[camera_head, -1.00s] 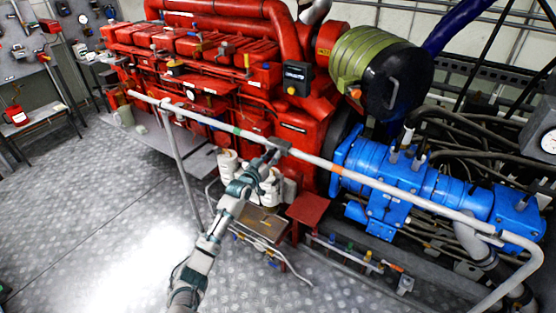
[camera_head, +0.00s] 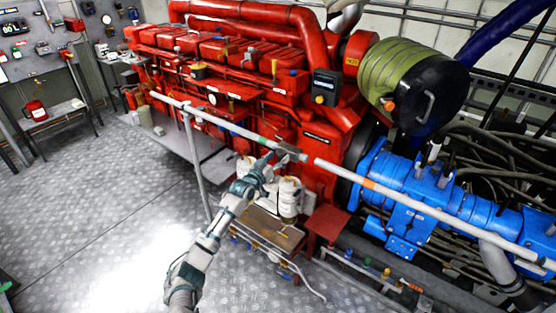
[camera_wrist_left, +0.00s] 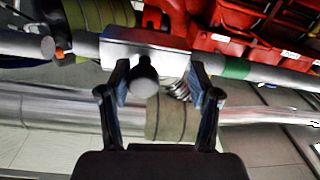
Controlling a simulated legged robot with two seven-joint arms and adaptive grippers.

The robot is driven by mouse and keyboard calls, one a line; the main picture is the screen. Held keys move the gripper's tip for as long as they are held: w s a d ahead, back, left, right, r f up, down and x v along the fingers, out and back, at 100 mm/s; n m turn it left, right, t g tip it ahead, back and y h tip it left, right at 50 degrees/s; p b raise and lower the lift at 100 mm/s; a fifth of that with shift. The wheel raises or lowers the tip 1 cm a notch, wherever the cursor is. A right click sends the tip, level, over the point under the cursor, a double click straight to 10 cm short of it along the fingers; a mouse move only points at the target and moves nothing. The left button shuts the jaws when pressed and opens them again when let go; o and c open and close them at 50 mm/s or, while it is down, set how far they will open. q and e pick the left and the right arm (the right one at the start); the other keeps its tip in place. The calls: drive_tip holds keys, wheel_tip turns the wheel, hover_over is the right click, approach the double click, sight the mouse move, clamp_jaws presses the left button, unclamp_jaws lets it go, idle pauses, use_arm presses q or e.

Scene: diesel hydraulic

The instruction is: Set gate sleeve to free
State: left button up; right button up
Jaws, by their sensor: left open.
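The gate sleeve (camera_head: 291,154) is a short grey collar on the end of the left handrail piece, just right of a green band (camera_head: 263,141). A small gap separates it from the end of the right rail piece (camera_head: 335,171). In the left wrist view the metallic sleeve (camera_wrist_left: 170,60) carries a dark round knob (camera_wrist_left: 144,84). My left gripper (camera_head: 272,163) is at the sleeve; in the wrist view its open fingers (camera_wrist_left: 158,85) stand either side of the knob, with space around it. Whether a fingertip touches the sleeve I cannot tell. My right gripper is out of view.
A red engine (camera_head: 250,75) and a blue unit (camera_head: 405,195) stand behind the rail. The metal floor (camera_head: 90,220) at the left is clear.

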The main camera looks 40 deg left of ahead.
use_arm(q)
drive_tip(key=shift+w+d+f, duration=0.1)
drive_tip(key=shift+w+f, duration=0.05)
drive_tip(key=shift+f, duration=0.05)
drive_tip(key=shift+d+r, duration=0.1)
drive_tip(key=shift+d, duration=0.15)
drive_tip(key=shift+d+r, duration=0.2)
drive_tip(key=shift+d, duration=0.35)
drive_tip(key=s+d, duration=0.2)
drive_tip(key=s, duration=0.9)
drive_tip(key=shift+s, duration=0.3)
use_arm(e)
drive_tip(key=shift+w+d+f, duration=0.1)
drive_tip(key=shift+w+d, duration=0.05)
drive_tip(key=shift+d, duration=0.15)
use_arm(q)
drive_tip(key=shift+a+f, duration=0.3)
drive_tip(key=shift+a, duration=0.15)
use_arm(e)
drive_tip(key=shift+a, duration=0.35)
